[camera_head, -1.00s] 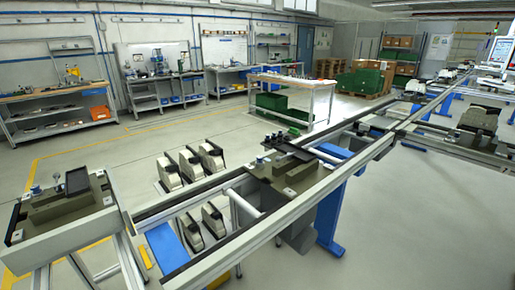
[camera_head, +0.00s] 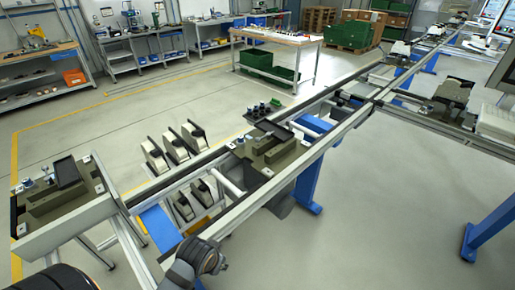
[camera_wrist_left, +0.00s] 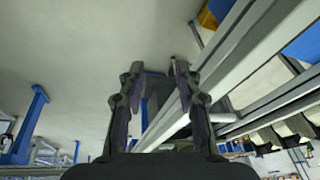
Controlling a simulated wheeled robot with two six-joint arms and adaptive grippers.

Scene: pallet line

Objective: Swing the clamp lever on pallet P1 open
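Two olive-brown pallets with dark parts on top show in the head view. One pallet (camera_head: 75,205) sits at the left end of the line, with a black plate and small knobs. The other pallet (camera_head: 283,157) sits on the rails in the middle, with a dark tray and several dark knobs. I cannot tell which is P1, and no clamp lever is clear at this size. My left gripper (camera_wrist_left: 158,72) is open and empty in the left wrist view, with floor and a rail beyond its fingers. My right gripper is not in view.
Metal conveyor rails (camera_head: 315,160) run diagonally, with blue legs (camera_head: 308,185) below. Several cream-and-black units (camera_head: 175,147) stand behind the rails.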

